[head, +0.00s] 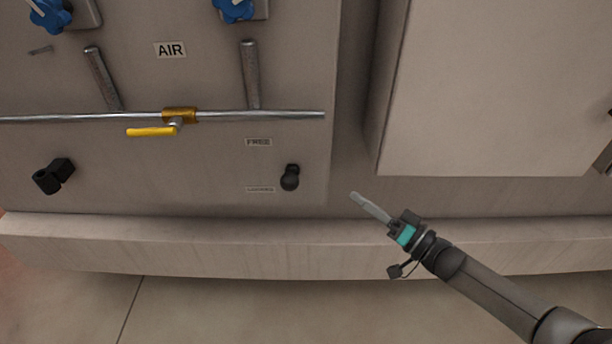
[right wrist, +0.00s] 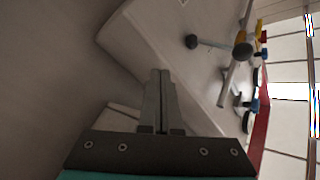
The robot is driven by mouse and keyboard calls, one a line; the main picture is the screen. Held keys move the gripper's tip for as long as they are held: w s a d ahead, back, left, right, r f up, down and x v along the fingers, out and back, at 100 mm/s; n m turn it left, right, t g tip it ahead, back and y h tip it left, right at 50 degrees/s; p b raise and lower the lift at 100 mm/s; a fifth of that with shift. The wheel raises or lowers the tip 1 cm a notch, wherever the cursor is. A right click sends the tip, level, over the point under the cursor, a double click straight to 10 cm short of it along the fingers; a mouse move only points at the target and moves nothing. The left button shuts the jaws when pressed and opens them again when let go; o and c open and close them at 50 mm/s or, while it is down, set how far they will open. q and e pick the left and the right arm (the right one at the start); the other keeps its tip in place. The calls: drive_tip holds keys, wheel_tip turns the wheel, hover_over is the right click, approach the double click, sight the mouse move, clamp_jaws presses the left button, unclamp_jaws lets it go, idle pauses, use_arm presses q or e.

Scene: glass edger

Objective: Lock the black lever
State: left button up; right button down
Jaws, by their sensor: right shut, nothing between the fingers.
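The black lever (head: 289,178) is a short knobbed handle on the low right part of the beige machine panel. It is right of two small labels, FREE (head: 258,142) above and a fainter one, apparently LOCKED (head: 260,189), below. The lever sits closer to the lower label's height. In the right wrist view, a black knob on a rod (right wrist: 192,41) appears to be this lever, ahead and right of the fingers. My right gripper (head: 355,197) is shut and empty, right of and slightly below the lever, apart from it. It also shows in the right wrist view (right wrist: 160,75). My left gripper is out of view.
A metal pipe (head: 70,118) with a yellow valve handle (head: 152,132) runs across the panel above the lever. Another black fitting (head: 53,176) is at left. A ledge (head: 180,245) juts out below. A beige box (head: 485,90) protrudes at upper right.

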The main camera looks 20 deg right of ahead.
sight(290, 181)
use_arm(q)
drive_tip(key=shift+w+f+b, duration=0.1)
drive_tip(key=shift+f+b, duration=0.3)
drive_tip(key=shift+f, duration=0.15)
use_arm(e)
drive_tip(key=s+a+r+n+g+y, duration=0.2)
drive_tip(key=a+r+y, duration=0.1)
drive_tip(key=r+y, duration=0.4)
wheel_tip(290, 181, up, 3)
drive_tip(key=shift+a, duration=0.2)
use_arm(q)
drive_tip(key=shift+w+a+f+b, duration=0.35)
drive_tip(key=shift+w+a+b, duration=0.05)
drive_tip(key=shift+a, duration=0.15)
use_arm(e)
drive_tip(key=w+a, duration=0.4)
drive_tip(key=a, duration=0.4)
drive_tip(key=shift+a+r, duration=0.3)
drive_tip(key=shift+r, duration=0.05)
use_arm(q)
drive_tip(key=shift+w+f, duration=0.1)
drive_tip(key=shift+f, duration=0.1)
use_arm(e)
drive_tip(key=shift+s+f+n, duration=0.1)
drive_tip(key=shift+f+n, duration=0.05)
drive_tip(key=shift+n, duration=0.25)
